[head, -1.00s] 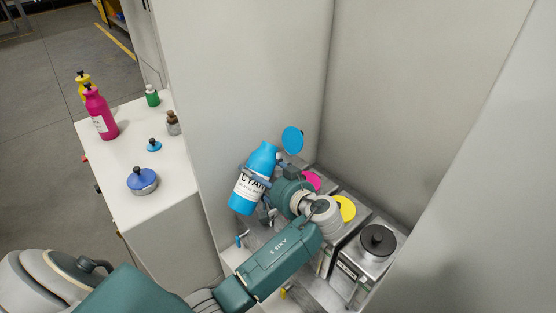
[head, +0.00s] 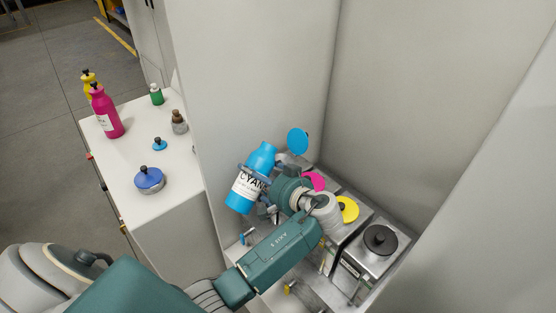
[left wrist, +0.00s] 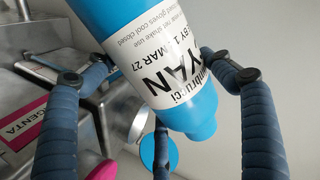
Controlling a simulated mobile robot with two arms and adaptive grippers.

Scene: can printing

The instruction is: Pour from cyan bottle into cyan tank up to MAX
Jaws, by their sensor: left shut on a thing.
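The cyan bottle (head: 262,156) is tilted in the head view, its shoulder end up and its label facing me. My left gripper (head: 252,178) is shut around its body. In the left wrist view the bottle (left wrist: 196,105) lies between the blue-grey fingers, its neck toward the bottom of the picture. The round cyan lid (head: 298,141) stands raised beyond the bottle, and it also shows in the left wrist view (left wrist: 158,152). The cyan tank is mostly hidden behind the bottle and gripper; its MAX mark cannot be seen. My right gripper is not in view.
Magenta (head: 314,181) and yellow (head: 347,208) lids and a black-capped metal tank (head: 379,242) stand in the row. Tall pale walls close in the bay.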

